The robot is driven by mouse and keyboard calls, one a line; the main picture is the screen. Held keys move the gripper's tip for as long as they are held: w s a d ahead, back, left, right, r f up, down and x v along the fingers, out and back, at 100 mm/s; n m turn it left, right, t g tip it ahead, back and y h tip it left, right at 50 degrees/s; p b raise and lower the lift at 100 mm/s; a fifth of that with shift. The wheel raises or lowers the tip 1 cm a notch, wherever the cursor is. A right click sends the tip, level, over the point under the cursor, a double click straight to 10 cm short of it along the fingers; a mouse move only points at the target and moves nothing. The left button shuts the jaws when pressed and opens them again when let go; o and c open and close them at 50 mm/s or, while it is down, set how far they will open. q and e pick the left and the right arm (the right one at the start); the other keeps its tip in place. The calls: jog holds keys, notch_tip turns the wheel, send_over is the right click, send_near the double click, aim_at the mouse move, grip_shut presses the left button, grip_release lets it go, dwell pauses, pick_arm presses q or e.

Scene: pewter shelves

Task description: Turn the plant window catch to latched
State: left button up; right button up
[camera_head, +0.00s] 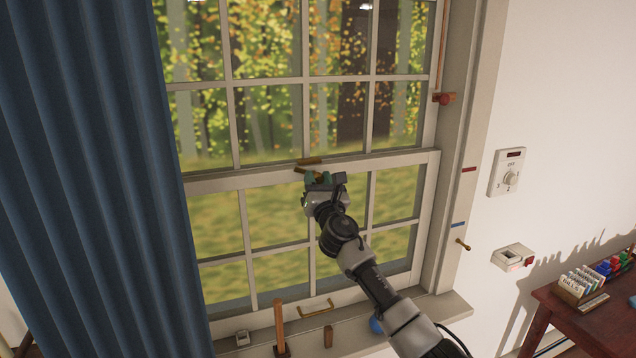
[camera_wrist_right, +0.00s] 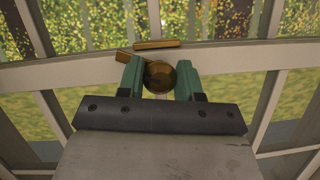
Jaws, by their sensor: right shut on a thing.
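The plant window catch (camera_head: 309,161) is brass and sits at the middle of the window's meeting rail. In the right wrist view its long bar (camera_wrist_right: 157,44) lies along the rail, and a shorter arm (camera_wrist_right: 128,57) angles off below it. My right gripper (camera_head: 323,179) is at the catch. In the right wrist view its green fingers (camera_wrist_right: 160,78) are shut on the round brass knob (camera_wrist_right: 160,76), one finger on each side. The gripper partly hides the catch in the head view. My left gripper is not in view.
A blue curtain (camera_head: 95,180) hangs at the left. A brass sash handle (camera_head: 316,309) and a wooden upright (camera_head: 280,325) are by the sill (camera_head: 355,335). A wall dial (camera_head: 508,172), a small box (camera_head: 513,256) and a table (camera_head: 590,320) with cards are at the right.

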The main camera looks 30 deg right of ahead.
jog(key=m+g+h, duration=0.1)
jog(key=m+h, duration=0.1)
jog(key=m, duration=0.2)
jog(key=m+g, duration=0.1)
jog(key=m, duration=0.1)
jog(key=m+h, duration=0.1)
jog(key=m, duration=0.2)
jog(key=shift+g+h, duration=0.3)
jog(key=shift+g, duration=0.1)
jog(key=m, duration=0.2)
jog(key=m+g, duration=0.1)
jog(key=m, duration=0.1)
jog(key=shift+a+g+h+p, duration=0.1)
jog(key=shift+g+h+p, duration=0.2)
jog(key=shift+h+p, duration=0.1)
jog(key=shift+m+g+p, duration=0.35)
jog(key=shift+m+g, duration=0.25)
jog(key=shift+m, duration=1.2)
jog(key=o, duration=0.9)
